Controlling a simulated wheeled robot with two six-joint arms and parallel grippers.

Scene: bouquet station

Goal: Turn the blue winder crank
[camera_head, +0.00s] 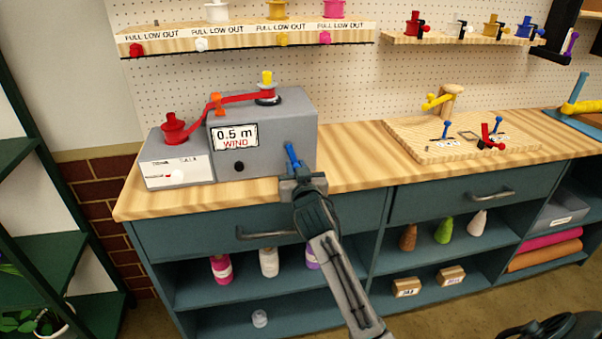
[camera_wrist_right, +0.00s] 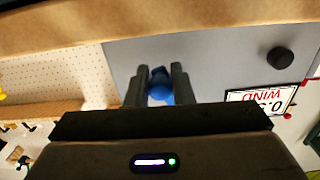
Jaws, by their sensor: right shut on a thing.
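The grey winder box (camera_head: 275,121) stands on the wooden counter with a label reading "0.5 m WIND". The blue crank (camera_head: 292,156) sticks out of its front at the lower right. My right gripper (camera_head: 300,178) is at the crank. In the right wrist view the two fingers (camera_wrist_right: 160,88) are on either side of the blue crank (camera_wrist_right: 160,84), shut on it. A red ribbon (camera_head: 240,99) runs from a red spool (camera_head: 174,128) past an orange piece to a spool with a yellow top on the box. My left gripper is not in view.
A wooden board (camera_head: 455,140) with a yellow crank and small tools lies to the right on the counter. Shelves with spools hang above. The counter (camera_head: 350,150) between box and board is clear. A drawer handle (camera_head: 265,234) juts out below.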

